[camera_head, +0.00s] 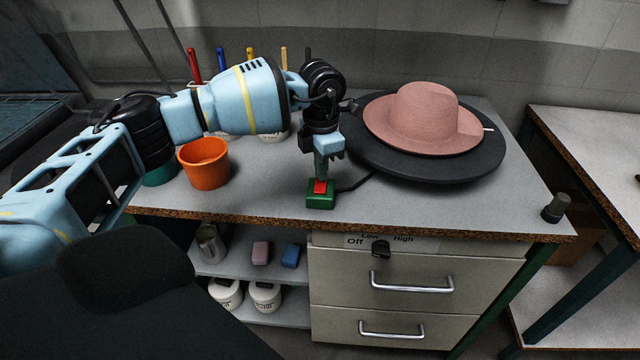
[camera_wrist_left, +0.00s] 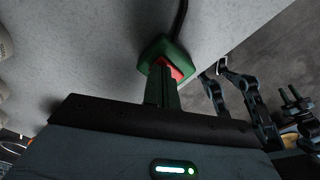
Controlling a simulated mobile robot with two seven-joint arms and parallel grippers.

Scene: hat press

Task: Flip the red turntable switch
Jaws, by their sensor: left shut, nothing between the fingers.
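The red switch (camera_head: 320,186) sits on a small green box (camera_head: 320,202) near the front edge of the table. A black cord runs from the box to the dark round turntable (camera_head: 440,165), which bears a pink hat (camera_head: 424,118). My left gripper (camera_head: 320,176) is shut and empty, pointing down right at the switch. In the left wrist view the closed fingertips (camera_wrist_left: 162,72) overlap part of the red switch (camera_wrist_left: 174,69) on its green box (camera_wrist_left: 150,50). Whether they touch it I cannot tell.
An orange pot (camera_head: 205,164) stands left of the switch, with several coloured-handled tools behind my left arm. Drawers (camera_head: 415,293) and a knob (camera_head: 381,249) marked Off, Low and High are below the tabletop.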

